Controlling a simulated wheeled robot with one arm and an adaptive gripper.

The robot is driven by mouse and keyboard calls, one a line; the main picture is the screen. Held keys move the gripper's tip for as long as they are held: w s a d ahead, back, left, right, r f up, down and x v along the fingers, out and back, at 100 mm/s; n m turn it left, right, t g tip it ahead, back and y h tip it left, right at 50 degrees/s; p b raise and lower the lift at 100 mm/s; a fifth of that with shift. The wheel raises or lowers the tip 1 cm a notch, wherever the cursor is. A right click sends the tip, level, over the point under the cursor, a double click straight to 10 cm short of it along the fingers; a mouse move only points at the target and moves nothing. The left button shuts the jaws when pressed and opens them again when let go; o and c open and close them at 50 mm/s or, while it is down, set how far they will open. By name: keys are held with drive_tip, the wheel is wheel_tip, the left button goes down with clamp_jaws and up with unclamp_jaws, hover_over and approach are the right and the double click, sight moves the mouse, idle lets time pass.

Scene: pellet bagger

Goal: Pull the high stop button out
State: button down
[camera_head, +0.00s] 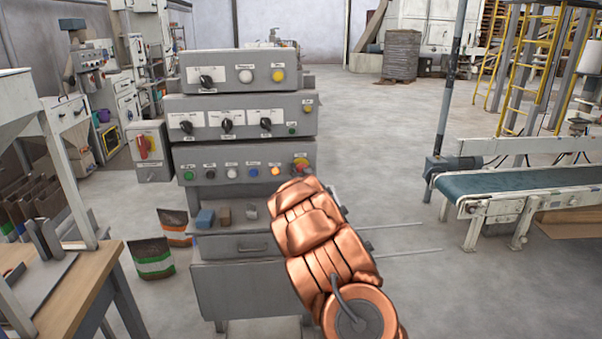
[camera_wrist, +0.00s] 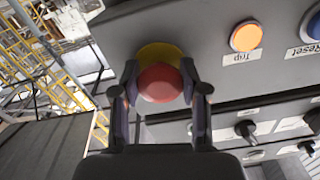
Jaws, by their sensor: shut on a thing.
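The stop button is a red mushroom head (camera_wrist: 160,83) on a yellow collar in the wrist view. In the head view the stop button (camera_head: 300,164) shows at the right end of the lowest button row, just above my arm. My gripper (camera_wrist: 160,88) has one finger on each side of the red head and is shut on it. My copper arm reaches up to the panel in the head view, and the fingers are hidden there. I cannot tell from these frames how far out the head stands.
An orange Trip button (camera_wrist: 246,36) and a blue Reset button (camera_wrist: 314,27) sit beside the stop button. Upper panels carry black knobs (camera_head: 226,125). A conveyor (camera_head: 500,183) stands to the right, a wooden table (camera_head: 75,290) at left. Open floor lies between console and conveyor.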

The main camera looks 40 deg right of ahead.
drive_tip(key=shift+s+f, duration=0.15)
idle(0.3)
drive_tip(key=c, duration=0.6)
unclamp_jaws()
drive_tip(key=shift+a, duration=0.15)
drive_tip(key=shift+o, duration=0.2)
drive_tip(key=shift+s, duration=0.1)
drive_tip(key=v, duration=1.2)
drive_tip(key=shift+a, duration=0.1)
